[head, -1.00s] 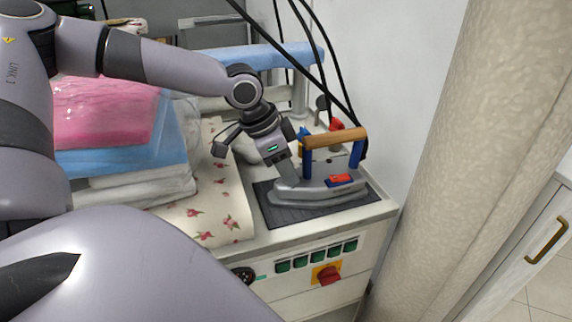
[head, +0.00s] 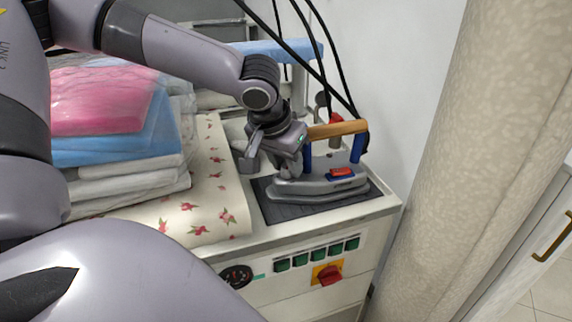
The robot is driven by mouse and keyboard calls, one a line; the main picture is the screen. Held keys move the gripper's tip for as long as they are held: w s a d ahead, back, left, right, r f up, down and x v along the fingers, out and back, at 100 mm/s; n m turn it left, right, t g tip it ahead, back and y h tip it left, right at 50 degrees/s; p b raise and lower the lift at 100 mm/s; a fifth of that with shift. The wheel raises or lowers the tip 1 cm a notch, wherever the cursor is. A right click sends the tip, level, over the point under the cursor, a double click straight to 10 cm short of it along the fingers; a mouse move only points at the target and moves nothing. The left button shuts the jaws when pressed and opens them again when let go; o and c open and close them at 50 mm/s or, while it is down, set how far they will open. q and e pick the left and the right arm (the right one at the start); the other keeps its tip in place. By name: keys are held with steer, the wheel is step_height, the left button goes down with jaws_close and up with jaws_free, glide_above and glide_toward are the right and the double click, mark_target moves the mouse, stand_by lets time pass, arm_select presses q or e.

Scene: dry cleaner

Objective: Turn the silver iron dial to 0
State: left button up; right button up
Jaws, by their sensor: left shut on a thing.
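The silver iron (head: 318,187) rests on a dark mat (head: 285,210) on the white cabinet top. It has a wooden handle (head: 338,129) on blue posts and a red switch on its body. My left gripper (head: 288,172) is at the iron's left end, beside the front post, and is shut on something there. Its fingertips and the part between them are mostly hidden by the gripper body, so the dial and its setting cannot be read. My right gripper is not in view.
A floral padded board (head: 190,215) and stacked wrapped laundry (head: 105,110) lie left of the iron. Black cables hang behind it. The cabinet front has green switches and a red knob (head: 329,275). A beige curtain (head: 440,150) stands at right.

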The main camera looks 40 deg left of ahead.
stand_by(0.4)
arm_select(q)
steer(key=o, duration=1)
steer(key=shift+o, duration=0.2)
steer(key=p+v, duration=0.1)
steer(key=v, duration=0.6)
steer(key=shift+p, duration=0.3)
steer(key=shift+r, duration=0.1)
